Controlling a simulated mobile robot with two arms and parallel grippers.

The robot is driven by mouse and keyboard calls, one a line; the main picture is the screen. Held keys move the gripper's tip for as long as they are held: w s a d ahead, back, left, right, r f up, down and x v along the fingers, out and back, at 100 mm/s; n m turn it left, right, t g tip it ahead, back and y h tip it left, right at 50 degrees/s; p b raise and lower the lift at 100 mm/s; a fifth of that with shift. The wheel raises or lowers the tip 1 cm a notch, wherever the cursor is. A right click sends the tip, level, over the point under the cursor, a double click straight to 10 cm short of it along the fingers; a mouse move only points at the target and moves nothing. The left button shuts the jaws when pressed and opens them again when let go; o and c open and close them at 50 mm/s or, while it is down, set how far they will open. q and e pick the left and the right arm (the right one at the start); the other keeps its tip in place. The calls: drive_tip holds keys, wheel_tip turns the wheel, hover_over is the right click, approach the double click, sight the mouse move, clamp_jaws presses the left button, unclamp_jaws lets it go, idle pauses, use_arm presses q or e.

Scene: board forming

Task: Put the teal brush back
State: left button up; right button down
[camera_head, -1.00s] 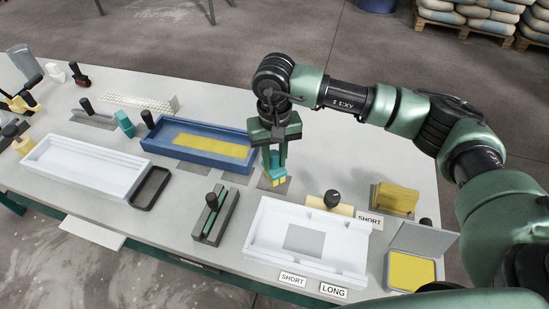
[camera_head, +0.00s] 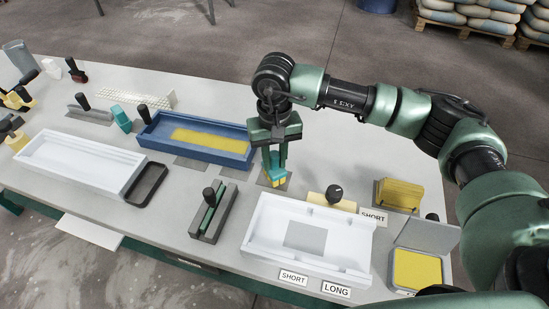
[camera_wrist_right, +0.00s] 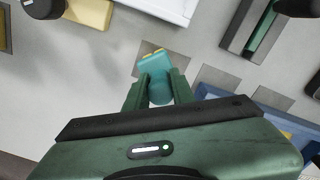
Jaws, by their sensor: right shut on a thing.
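The teal brush (camera_head: 275,169) with yellow bristles is between the fingers of my right gripper (camera_head: 274,158), which is shut on it. The brush is upright, bristles down, at a grey square patch (camera_head: 287,183) on the table. I cannot tell if the bristles touch the patch. In the right wrist view the brush (camera_wrist_right: 155,73) shows between the fingertips of my right gripper (camera_wrist_right: 156,92). A second teal object (camera_head: 121,117) stands left of the blue tray. My left gripper is not in view.
The blue tray (camera_head: 148,137) with a yellow strip is left of my gripper. The white tray (camera_head: 262,247) is in front, and a dark-handled green-and-grey tool (camera_head: 222,214) is to its left. A yellow block stack (camera_head: 399,194) and SHORT and LONG labels (camera_head: 336,290) are right and front.

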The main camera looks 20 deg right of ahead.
drive_tip(key=shift+f, duration=0.15)
drive_tip(key=c, duration=1.1)
unclamp_jaws()
drive_tip(key=o, duration=0.3)
wheel_tip(320, 180, up, 8)
drive_tip(key=shift+f+b, duration=0.1)
drive_tip(key=shift+b, duration=0.85)
